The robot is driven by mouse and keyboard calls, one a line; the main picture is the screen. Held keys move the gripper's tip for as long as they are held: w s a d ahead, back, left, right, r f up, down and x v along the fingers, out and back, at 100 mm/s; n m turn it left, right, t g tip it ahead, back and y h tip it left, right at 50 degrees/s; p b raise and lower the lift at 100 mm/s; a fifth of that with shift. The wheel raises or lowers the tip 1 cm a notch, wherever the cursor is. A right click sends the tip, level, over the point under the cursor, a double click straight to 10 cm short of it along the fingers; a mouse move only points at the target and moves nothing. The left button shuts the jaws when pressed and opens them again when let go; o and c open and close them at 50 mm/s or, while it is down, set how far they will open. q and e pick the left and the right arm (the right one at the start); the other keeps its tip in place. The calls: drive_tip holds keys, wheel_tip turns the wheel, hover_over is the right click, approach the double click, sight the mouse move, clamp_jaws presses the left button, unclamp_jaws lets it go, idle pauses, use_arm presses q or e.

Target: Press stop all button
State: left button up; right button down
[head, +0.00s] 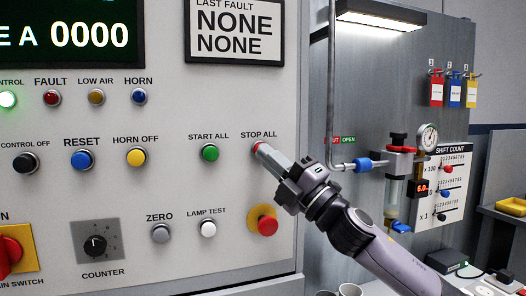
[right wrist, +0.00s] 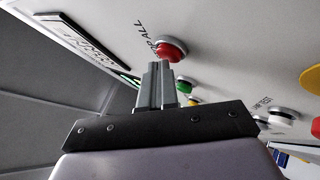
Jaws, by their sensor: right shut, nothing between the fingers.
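The red STOP ALL button (right wrist: 172,49) shows in the right wrist view on the pale panel, just beyond my fingertips. In the head view only a red sliver of the STOP ALL button (head: 257,147) shows under its label, mostly hidden by my fingers. My right gripper (head: 262,150) is shut and empty, its tips right at the button. In the right wrist view its closed fingers (right wrist: 158,66) point at the button's near edge. I cannot tell whether they touch it. My left gripper is not in view.
The green START ALL button (head: 209,152) is left of the tips. Below are the white LAMP TEST button (head: 208,227) and a red mushroom button on a yellow base (head: 266,222). A pipe with a blue fitting (head: 364,164) stands right of the panel.

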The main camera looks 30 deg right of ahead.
drive_tip(key=shift+w+d, duration=0.1)
drive_tip(key=shift+w, duration=0.15)
idle(0.4)
drive_tip(key=shift+s+a, duration=0.15)
drive_tip(key=shift+s, duration=0.45)
drive_tip(key=shift+s+a, duration=0.15)
drive_tip(key=shift+s, duration=0.45)
drive_tip(key=shift+f, duration=0.1)
drive_tip(key=shift+s+a+b, duration=0.2)
drive_tip(key=shift+s+b, duration=0.1)
drive_tip(key=shift+s, duration=0.5)
drive_tip(key=shift+s+a+b, duration=0.2)
drive_tip(key=shift+s+b, duration=0.1)
drive_tip(key=shift+s, duration=0.5)
drive_tip(key=shift+s+a+b, duration=0.2)
drive_tip(key=shift+s+b, duration=0.1)
drive_tip(key=shift+s, duration=0.5)
